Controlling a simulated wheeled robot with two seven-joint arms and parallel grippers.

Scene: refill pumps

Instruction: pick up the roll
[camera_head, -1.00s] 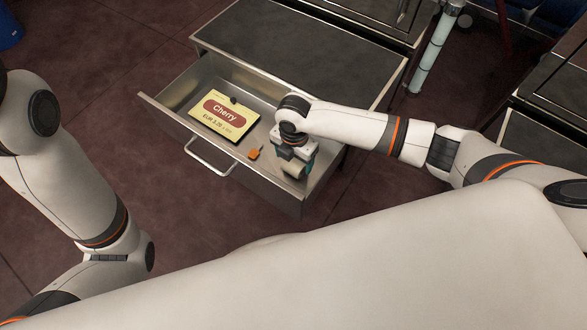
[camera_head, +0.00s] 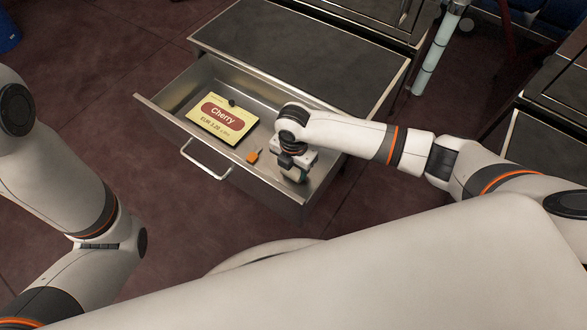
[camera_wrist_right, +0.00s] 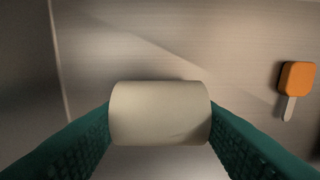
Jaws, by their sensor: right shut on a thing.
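The roll (camera_wrist_right: 160,113) is a pale cream cylinder lying on its side between the two green fingers of my right gripper (camera_wrist_right: 160,122) in the right wrist view. The fingers are shut on its two ends. In the head view my right gripper (camera_head: 295,173) is inside the right end of the open drawer (camera_head: 248,160), pointing down, and the roll is mostly hidden there by the gripper. I cannot tell whether the roll touches the drawer floor. My left arm is at the left of the head view, but its gripper is out of the picture.
A yellow Cherry price card (camera_head: 223,117) lies in the drawer's left part. An orange-headed key-like piece (camera_head: 253,156) lies left of my right gripper; it also shows in the right wrist view (camera_wrist_right: 297,78).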

